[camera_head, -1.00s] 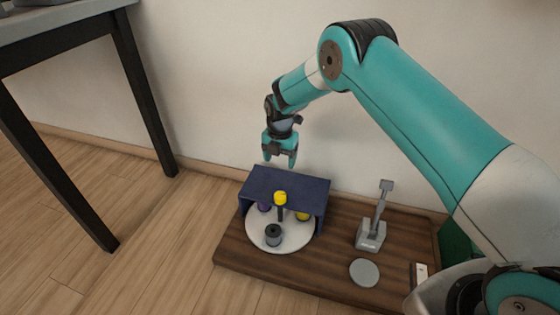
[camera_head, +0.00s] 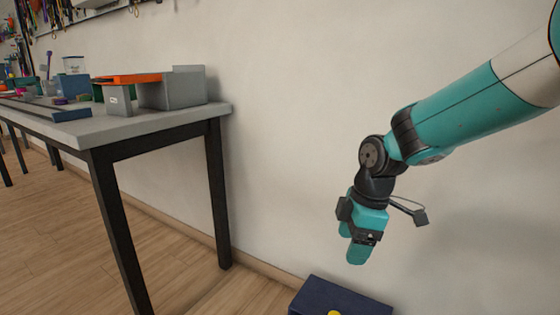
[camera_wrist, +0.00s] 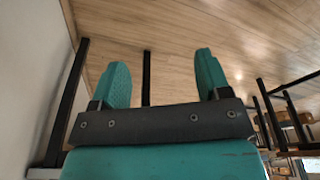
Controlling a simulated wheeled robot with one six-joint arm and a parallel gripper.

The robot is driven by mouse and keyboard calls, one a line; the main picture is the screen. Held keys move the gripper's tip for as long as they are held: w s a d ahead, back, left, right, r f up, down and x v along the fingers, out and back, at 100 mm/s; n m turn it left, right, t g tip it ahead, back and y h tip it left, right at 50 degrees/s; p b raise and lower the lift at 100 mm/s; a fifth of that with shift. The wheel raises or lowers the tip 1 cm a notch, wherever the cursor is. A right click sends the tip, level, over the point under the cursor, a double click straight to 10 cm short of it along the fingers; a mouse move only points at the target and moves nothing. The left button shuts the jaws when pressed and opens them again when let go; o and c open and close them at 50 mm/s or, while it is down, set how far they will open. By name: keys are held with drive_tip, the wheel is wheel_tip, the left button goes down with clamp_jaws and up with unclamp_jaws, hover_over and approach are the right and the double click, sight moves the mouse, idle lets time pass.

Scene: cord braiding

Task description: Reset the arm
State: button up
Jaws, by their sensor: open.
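My gripper (camera_head: 356,250) hangs in the air in front of the pale wall, pointing down, above and behind the dark blue box (camera_head: 345,298) at the bottom of the head view. In the wrist view my gripper (camera_wrist: 160,80) shows two teal fingers apart with nothing between them. My arm reaches in from the upper right. A small yellow top (camera_head: 334,313) just shows at the bottom edge in front of the box. The rest of the wooden board and its parts is out of the picture.
A grey table (camera_head: 160,119) with black legs stands to the left against the wall. It carries a grey and orange fixture (camera_head: 172,90) and several small items. The wood floor (camera_head: 60,235) below is open. The wrist view shows floor and dark table legs (camera_wrist: 147,75).

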drive_tip(key=s+r+m+y+p, duration=0.1)
drive_tip(key=s+r+m, duration=0.35)
drive_tip(key=s, duration=0.75)
drive_tip(key=s+r+m+y, duration=0.1)
drive_tip(key=s+r+m, duration=0.4)
drive_tip(key=s, duration=0.7)
wheel_tip(320, 180, up, 37)
drive_tip(key=m+p, duration=0.1)
drive_tip(key=p, duration=3.7)
drive_tip(key=shift+s+d+r, duration=0.15)
drive_tip(key=shift+s+d, duration=0.1)
drive_tip(key=shift+d, duration=0.1)
